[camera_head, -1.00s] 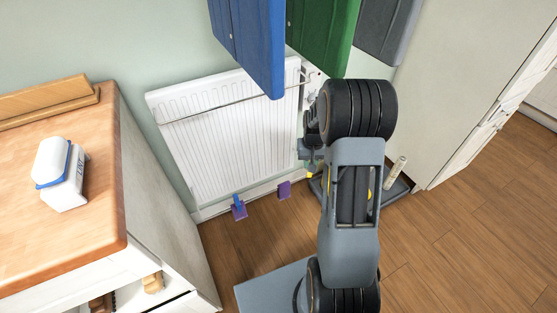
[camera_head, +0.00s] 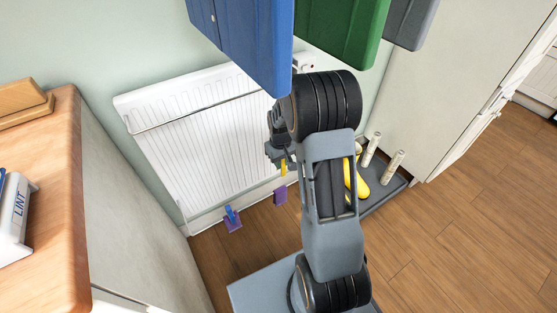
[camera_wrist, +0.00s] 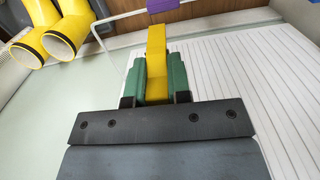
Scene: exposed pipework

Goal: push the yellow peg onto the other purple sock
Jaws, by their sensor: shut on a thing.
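My gripper (camera_wrist: 154,75) is shut on the yellow peg (camera_wrist: 156,45), which sticks out beyond the green finger pads. The yellow peg also shows in the head view (camera_head: 283,167), just above the bare purple sock (camera_head: 280,196) and apart from it. A strip of purple sock (camera_wrist: 163,4) shows at the top edge of the wrist view, past the peg's tip. The other purple sock (camera_head: 233,222), to the left, has a blue peg (camera_head: 230,212) on it. Both socks are low by the radiator's bottom edge. My arm partly hides the gripper in the head view.
The white radiator (camera_head: 190,130) with a rail is behind the gripper. Blue (camera_head: 245,40) and green (camera_head: 340,28) hanging panels are above. A wooden-topped cabinet (camera_head: 55,140) is at left.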

